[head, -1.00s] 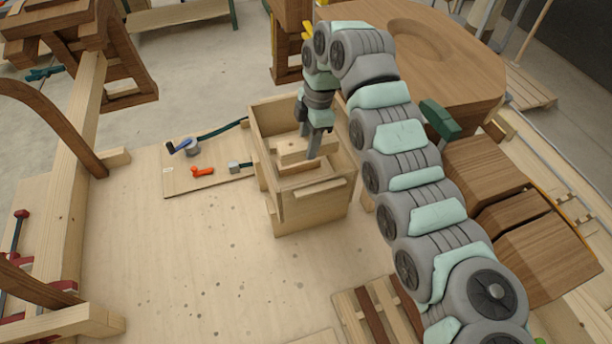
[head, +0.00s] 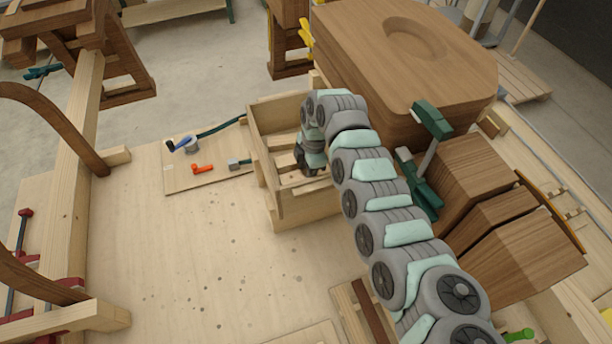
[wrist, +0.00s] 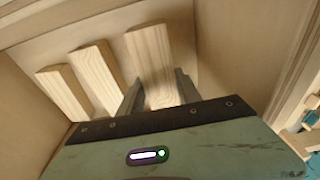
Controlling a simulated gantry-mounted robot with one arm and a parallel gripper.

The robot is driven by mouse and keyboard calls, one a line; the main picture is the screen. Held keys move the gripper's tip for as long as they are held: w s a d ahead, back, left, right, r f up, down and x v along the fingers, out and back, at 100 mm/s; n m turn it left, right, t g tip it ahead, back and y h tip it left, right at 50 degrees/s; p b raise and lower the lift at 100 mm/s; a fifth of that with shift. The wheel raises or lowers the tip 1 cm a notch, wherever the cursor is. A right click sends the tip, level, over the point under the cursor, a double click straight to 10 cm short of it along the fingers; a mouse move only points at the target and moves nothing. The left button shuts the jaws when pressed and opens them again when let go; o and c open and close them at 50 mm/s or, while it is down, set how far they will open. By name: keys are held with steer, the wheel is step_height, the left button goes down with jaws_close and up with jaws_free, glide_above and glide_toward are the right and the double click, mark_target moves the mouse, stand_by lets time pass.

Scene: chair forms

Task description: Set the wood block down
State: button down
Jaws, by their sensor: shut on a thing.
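The pale wood block (wrist: 151,58) lies between the two fingers of my gripper (wrist: 158,92) in the wrist view, and the gripper is shut on it. Two similar pale blocks, a middle one (wrist: 97,72) and a left one (wrist: 63,92), lie beside it with gaps between. In the head view my gripper (head: 307,168) is down inside an open wooden box (head: 302,207). My own arm and the box's walls hide part of the held block there. I cannot tell whether the held block touches the box floor.
The box's walls stand close around my gripper. A large wooden seat form (head: 410,75) and a green clamp (head: 428,150) stand to its right. A thin board (head: 207,165) with small tools lies to the left. The bench top (head: 190,250) in front is mostly clear.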

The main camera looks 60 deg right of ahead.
steer(key=shift+f, duration=0.9)
steer(key=c, duration=0.8)
jaws_free()
steer(key=shift+f, duration=0.1)
steer(key=shift+c, duration=0.2)
steer(key=shift+d+r, duration=0.2)
steer(key=shift+r, duration=0.35)
steer(key=r+b, duration=0.1)
steer(key=r, duration=0.2)
steer(key=s+r+b, duration=0.1)
steer(key=r, duration=0.3)
steer(key=d+r+b, duration=0.1)
steer(key=r, duration=0.3)
steer(key=shift+s+b, duration=0.15)
steer(key=shift+b, duration=0.2)
